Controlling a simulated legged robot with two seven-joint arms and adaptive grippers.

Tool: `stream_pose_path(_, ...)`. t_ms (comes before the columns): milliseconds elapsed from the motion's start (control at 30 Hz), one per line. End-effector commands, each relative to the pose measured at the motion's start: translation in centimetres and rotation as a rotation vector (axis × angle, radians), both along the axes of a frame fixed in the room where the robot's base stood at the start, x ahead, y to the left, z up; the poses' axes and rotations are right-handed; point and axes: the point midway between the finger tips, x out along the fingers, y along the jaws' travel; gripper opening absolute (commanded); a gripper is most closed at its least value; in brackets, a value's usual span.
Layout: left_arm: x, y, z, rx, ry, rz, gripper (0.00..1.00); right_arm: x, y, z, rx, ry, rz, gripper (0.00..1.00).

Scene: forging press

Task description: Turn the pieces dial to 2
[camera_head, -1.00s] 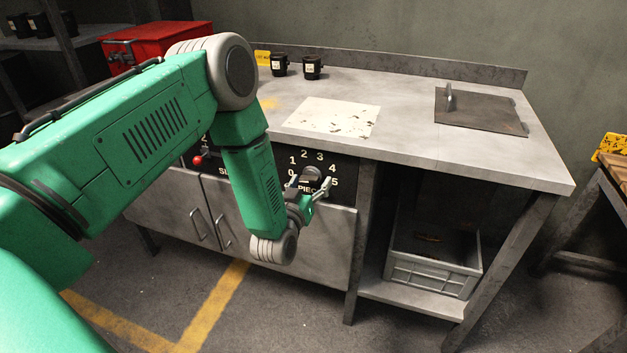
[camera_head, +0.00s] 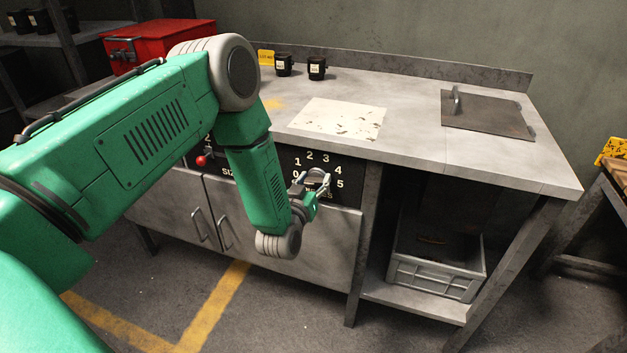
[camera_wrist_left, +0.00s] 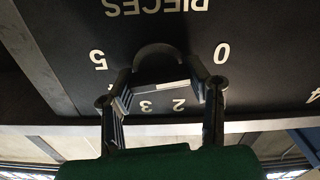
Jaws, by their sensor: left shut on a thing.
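The pieces dial (camera_wrist_left: 158,57) is a dark round knob on the black panel (camera_head: 346,166), with white numbers around it. My left gripper (camera_head: 313,183) is in front of the dial and hides most of it and its label in the head view. In the left wrist view the panel appears upside down. There, my left gripper's fingers (camera_wrist_left: 166,92) are on both sides of the dial, shut on it. A pale strip shows between the fingers, near the 2 and 3; I cannot tell exactly which number the dial points to. My right gripper is not in view.
The panel is under the front edge of a grey workbench (camera_head: 420,148). A red-knobbed lever (camera_head: 202,161) is left of the dial. Cabinet doors with handles are below, and a grey crate (camera_head: 437,278) stands on the lower shelf. Two black cups (camera_head: 317,68) stand at the back.

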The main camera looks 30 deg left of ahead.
Motion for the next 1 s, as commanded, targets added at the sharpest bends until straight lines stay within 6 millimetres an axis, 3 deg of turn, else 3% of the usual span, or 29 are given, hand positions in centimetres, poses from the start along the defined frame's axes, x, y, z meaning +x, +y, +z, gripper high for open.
stream_pose_path(367, 0.0, 0.0, -0.1, 0.22, 0.056, 0.001, 0.15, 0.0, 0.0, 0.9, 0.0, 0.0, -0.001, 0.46)
stream_pose_path(1000, 0.1, -0.2, -0.3, 0.811, 0.195, 0.001, 0.15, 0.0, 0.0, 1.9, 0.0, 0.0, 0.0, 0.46)
